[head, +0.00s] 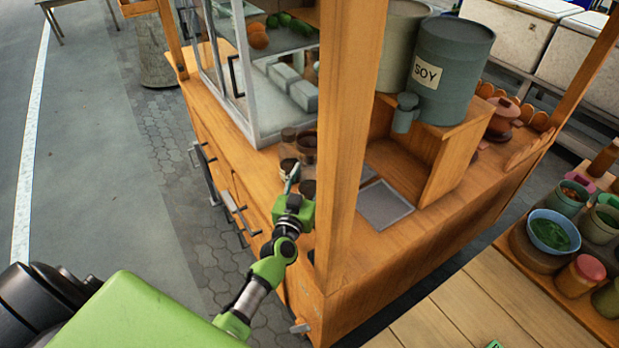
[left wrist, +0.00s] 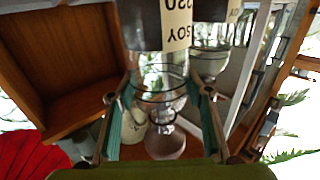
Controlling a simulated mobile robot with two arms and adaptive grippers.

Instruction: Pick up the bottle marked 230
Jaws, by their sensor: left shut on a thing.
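The bottle marked 230 (left wrist: 178,22) shows upside down in the left wrist view, with a pale label reading 230 and SOY, a dark upper part and clear glass below. My left gripper (left wrist: 163,112) has its two green-padded fingers on either side of the clear glass and is shut on it. In the head view my left gripper (head: 292,178) is at the cart's counter, among small dark containers; the held bottle is hard to make out there. My right gripper is in neither view.
A wooden post (head: 343,150) of the cart stands just right of my left gripper. A glass case (head: 235,75) is behind it. A second labelled bottle (left wrist: 211,62) stands close beside the held one. A large SOY drum (head: 447,75) sits on a wooden shelf.

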